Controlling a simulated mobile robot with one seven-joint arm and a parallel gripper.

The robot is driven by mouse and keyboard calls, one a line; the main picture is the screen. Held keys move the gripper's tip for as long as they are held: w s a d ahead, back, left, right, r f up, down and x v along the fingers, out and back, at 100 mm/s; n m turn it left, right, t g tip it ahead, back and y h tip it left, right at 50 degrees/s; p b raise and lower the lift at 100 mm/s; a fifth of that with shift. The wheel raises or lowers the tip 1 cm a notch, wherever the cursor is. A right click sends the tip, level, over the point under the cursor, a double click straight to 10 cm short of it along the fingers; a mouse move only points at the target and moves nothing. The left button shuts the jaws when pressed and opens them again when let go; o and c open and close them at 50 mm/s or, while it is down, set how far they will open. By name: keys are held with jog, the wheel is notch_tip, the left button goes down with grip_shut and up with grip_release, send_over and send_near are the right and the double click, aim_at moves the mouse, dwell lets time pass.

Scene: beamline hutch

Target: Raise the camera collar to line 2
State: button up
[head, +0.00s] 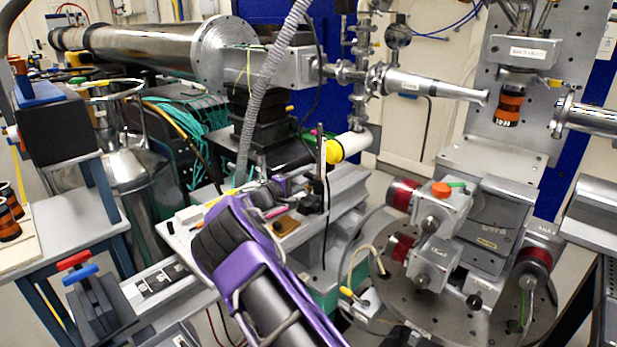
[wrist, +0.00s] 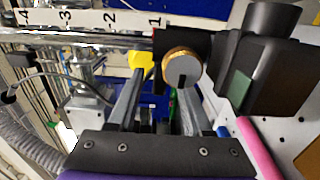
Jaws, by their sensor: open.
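In the wrist view, a white scale (wrist: 85,18) with numbers 1 to 4 runs sideways along a metal post (wrist: 70,40). The dark camera collar (wrist: 168,45) is at the number 1 end, with a round brass-rimmed knob (wrist: 181,66) facing me. The bulky black camera (wrist: 262,75) is to its right. My gripper (wrist: 162,82) is open. Its right finger overlaps the knob's lower edge and its left finger is left of the knob; contact cannot be told. In the head view the post (head: 322,150) stands on the bench beyond my purple arm; my fingertips are not clear there.
In the wrist view, a pink rod (wrist: 258,148) and a blue item lie on a perforated plate (wrist: 295,130) at right. In the head view, a grey ribbed hose (head: 262,100) hangs left of the post, and a yellow-ended cylinder (head: 345,147) is close behind it.

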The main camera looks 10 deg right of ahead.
jog(key=shift+w+d, duration=0.25)
jog(key=shift+d, duration=0.1)
jog(key=shift+c, duration=0.3)
grip_shut()
dwell(1.0)
